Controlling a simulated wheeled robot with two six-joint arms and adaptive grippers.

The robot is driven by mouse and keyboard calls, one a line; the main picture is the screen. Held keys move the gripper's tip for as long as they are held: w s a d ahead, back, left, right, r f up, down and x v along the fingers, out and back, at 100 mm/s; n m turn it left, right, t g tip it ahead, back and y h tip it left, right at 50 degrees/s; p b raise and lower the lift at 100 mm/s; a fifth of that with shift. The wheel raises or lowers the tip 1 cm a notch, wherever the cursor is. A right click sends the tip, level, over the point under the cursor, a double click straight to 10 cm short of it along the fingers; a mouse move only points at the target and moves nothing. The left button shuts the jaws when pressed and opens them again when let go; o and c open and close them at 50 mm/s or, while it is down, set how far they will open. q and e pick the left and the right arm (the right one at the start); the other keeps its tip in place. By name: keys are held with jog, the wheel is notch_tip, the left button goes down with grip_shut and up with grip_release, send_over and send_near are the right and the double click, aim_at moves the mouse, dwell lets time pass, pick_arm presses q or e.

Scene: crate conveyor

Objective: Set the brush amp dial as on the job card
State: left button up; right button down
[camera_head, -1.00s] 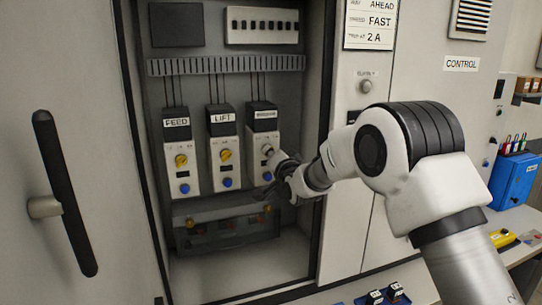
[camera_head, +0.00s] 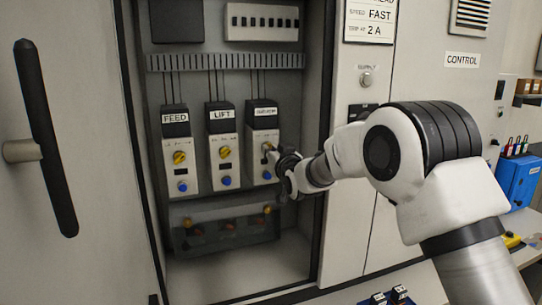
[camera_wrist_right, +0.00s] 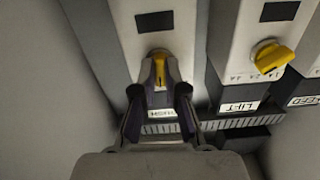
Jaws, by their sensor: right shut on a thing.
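The brush unit (camera_head: 262,136) is the rightmost of three breakers in the open cabinet. Its label shows upside down in the right wrist view (camera_wrist_right: 162,113). Its yellow dial (camera_wrist_right: 160,68) lies between the fingers of my right gripper (camera_wrist_right: 160,88), which is shut on it. In that view the dial's grip runs roughly up and down; its scale marks are hidden. In the head view my right gripper (camera_head: 276,158) covers most of the dial. The job card (camera_head: 369,22) reads speed FAST and trip at 2 A; its top is cut off. My left gripper is out of view.
The feed unit (camera_head: 177,150) and lift unit (camera_head: 223,147) stand left of the brush unit, each with a yellow dial and blue button. The open door (camera_head: 90,130) is at left. A blue box (camera_head: 518,180) stands at far right.

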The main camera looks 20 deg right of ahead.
jog(key=shift+n, duration=0.4)
jog(key=c, duration=1.2)
grip_release()
jog(key=shift+s, duration=0.15)
jog(key=s, duration=1.1)
jog(key=shift+s+d, duration=0.2)
jog(key=shift+s, duration=0.2)
